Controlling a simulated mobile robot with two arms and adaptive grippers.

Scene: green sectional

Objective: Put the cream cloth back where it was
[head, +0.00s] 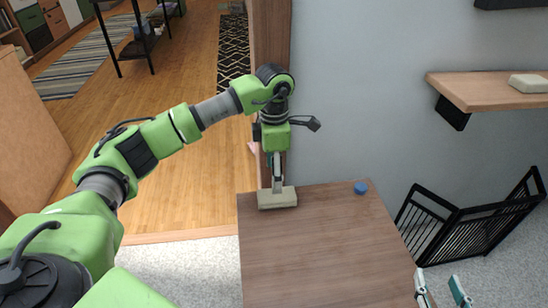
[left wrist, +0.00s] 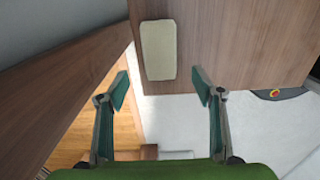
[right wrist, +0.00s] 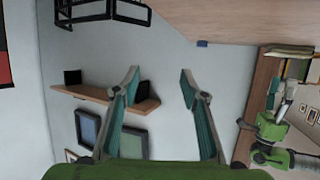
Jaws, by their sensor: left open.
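A folded cream cloth (head: 277,200) lies flat at the far left corner of the brown wooden table (head: 310,250). It also shows in the left wrist view (left wrist: 158,50), near the table's edge, just beyond the fingertips. My left gripper (head: 277,184) points down above the cloth. Its fingers are open (left wrist: 160,76), one to each side of the cloth's line, with nothing between them. Whether the fingertips touch the cloth I cannot tell. My right gripper (head: 440,286) is open and empty at the right of the table, and also shows in the right wrist view (right wrist: 160,72).
A small blue object (head: 361,188) sits at the table's far right corner. A wooden wall shelf (head: 490,92) at the right holds another cream block (head: 530,83). A black metal gate (head: 465,226) stands right of the table. The table's middle is clear.

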